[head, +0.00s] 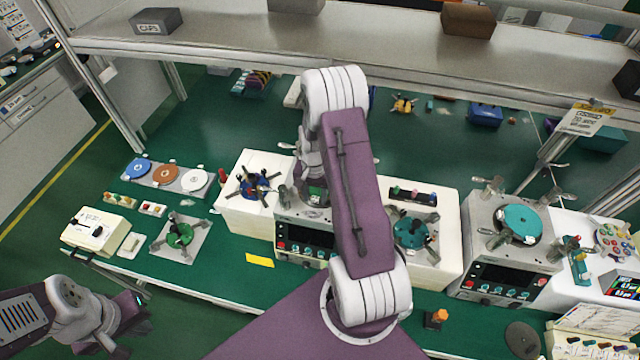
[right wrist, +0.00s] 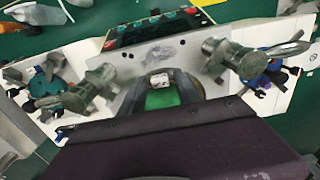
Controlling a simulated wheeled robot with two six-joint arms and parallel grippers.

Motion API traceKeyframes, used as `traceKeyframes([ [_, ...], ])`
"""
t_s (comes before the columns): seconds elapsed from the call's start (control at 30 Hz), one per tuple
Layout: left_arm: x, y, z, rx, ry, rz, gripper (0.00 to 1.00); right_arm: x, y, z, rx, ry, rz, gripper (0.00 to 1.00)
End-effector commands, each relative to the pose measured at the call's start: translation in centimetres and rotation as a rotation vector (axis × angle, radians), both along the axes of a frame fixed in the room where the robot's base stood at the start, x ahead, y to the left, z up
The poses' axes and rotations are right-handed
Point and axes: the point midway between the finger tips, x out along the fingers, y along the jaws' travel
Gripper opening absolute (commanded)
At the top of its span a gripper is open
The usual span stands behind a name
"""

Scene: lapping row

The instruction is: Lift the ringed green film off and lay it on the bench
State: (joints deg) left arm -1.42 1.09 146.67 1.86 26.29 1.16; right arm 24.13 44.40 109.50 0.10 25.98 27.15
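A green film (right wrist: 162,98) shows in the right wrist view on a lapping machine, framed by a dark curved edge, with a small white piece at its far side. In the head view only a sliver of green (head: 316,194) shows beside my right arm.
A grey plate with a green disc (head: 180,235) lies on the bench's left. Another lapping machine with a teal disc (head: 520,222) stands at right. A white block with a blue fixture (head: 254,185) is left of my right arm. A yellow note (head: 260,260) lies at the front edge.

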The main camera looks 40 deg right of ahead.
Motion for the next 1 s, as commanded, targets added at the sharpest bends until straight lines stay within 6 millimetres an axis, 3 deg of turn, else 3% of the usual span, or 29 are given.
traceKeyframes([
  [0.03, 0.0, 0.0, 0.0, 0.0, 0.0, 0.0, 0.0, 0.0, 0.0, 0.0, 0.0, 0.0, 0.0, 0.21],
  [0.1, 0.0, 0.0, 0.0, 0.0, 0.0, 0.0, 0.0, 0.0, 0.0, 0.0, 0.0, 0.0, 0.0, 0.01],
  [0.13, 0.0, 0.0, 0.0, 0.0, 0.0, 0.0, 0.0, 0.0, 0.0, 0.0, 0.0, 0.0, 0.0, 0.0],
  [0.53, 0.0, 0.0, -0.3, 0.0, 0.0, 0.0, 0.0, 0.1, -0.1, 0.4, -0.002, -0.004, 0.0, 0.0],
  [0.77, 0.0, 0.0, -2.0, 0.0, 0.0, 0.0, 0.0, 0.2, -0.1, 3.3, -0.003, -0.005, 0.0, 0.0],
  [1.0, 0.0, 0.0, -4.2, 0.0, 0.0, 0.0, 0.0, -4.7, -1.4, 6.7, -0.002, -0.003, -0.005, 0.0],
])
